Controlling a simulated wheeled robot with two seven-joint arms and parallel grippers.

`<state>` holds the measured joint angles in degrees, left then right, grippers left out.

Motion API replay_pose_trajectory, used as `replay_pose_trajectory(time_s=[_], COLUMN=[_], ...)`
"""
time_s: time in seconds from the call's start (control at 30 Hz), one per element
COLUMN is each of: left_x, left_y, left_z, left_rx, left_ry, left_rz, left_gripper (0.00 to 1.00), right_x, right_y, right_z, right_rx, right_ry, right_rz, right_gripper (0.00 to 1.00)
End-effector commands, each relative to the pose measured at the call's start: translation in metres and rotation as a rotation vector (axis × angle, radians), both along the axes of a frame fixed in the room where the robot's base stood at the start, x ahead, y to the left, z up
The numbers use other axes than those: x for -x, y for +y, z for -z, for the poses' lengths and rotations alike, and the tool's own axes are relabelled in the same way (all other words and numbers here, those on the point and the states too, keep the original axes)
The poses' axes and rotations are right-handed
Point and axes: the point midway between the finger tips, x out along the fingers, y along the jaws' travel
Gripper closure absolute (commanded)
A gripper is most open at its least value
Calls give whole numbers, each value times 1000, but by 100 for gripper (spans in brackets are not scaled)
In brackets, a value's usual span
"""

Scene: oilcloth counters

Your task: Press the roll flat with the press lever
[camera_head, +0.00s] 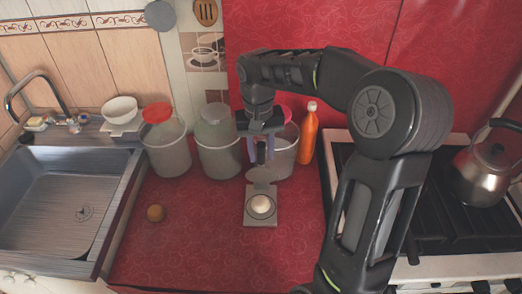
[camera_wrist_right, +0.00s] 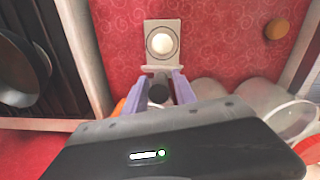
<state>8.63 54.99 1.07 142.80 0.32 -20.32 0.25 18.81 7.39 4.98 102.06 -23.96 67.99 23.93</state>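The grey press (camera_head: 248,217) stands on the red counter with its round lid (camera_head: 262,176) tilted open at the back. The pale round roll (camera_head: 261,204) sits on its plate; press (camera_wrist_right: 149,27) and roll (camera_wrist_right: 162,43) also show in the right wrist view. My right gripper (camera_head: 261,155) points down just behind the press, its purple fingers apart. In the right wrist view, the fingers (camera_wrist_right: 162,85) stand on both sides of a dark round lever end (camera_wrist_right: 160,95). I cannot tell whether they touch it. My left gripper is out of view.
Several bins, one with a red lid (camera_head: 158,112), and an orange bottle (camera_head: 308,133) stand behind the press. The sink (camera_head: 62,200) is far left; the stove with a kettle (camera_head: 484,172) is right. The front counter is clear.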

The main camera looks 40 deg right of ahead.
Motion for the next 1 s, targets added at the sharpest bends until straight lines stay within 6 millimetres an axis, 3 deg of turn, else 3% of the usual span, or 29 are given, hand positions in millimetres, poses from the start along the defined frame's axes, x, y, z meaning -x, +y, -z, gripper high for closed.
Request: replay_pose_trajectory(time_s=[0.37, 1.0], left_x=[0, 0], left_y=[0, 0], left_z=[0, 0], left_rx=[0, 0], left_ry=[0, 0], left_rz=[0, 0], left_gripper=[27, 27], right_x=[0, 0], right_y=[0, 0], right_z=[0, -1], right_rx=[0, 0], right_ry=[0, -1], right_rz=[0, 0], right_gripper=[99, 100])
